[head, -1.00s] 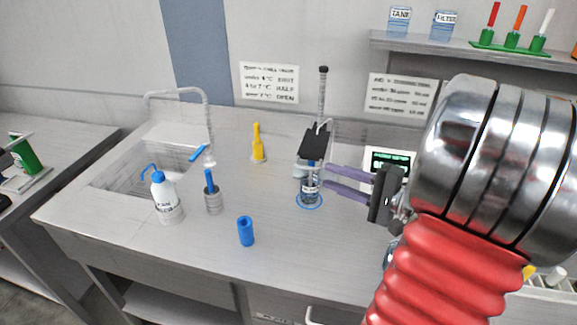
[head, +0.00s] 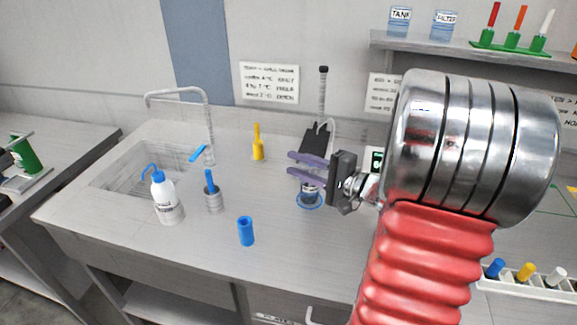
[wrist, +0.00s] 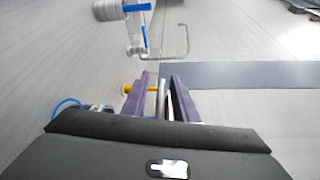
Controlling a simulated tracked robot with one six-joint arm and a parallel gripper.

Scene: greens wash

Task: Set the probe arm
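The probe stand has an upright rod (head: 322,92) with a black arm (head: 315,138) on it and a thin pale curved tube beside it. A small jar (head: 310,196) stands below, inside a blue ring (head: 309,206) on the bench. My gripper (head: 290,164) has two purple fingers apart, in front of the lower stand and above the jar, hiding part of both. In the wrist view the fingers (wrist: 158,76) are also apart, with a thin pale and dark piece showing between them. I cannot tell whether they touch the stand.
A yellow bottle (head: 258,148), a metal cylinder with blue handle (head: 213,198), a white wash bottle (head: 166,203) and a blue cylinder (head: 246,231) stand left of the stand. The sink (head: 120,175) and tap (head: 208,120) lie farther left.

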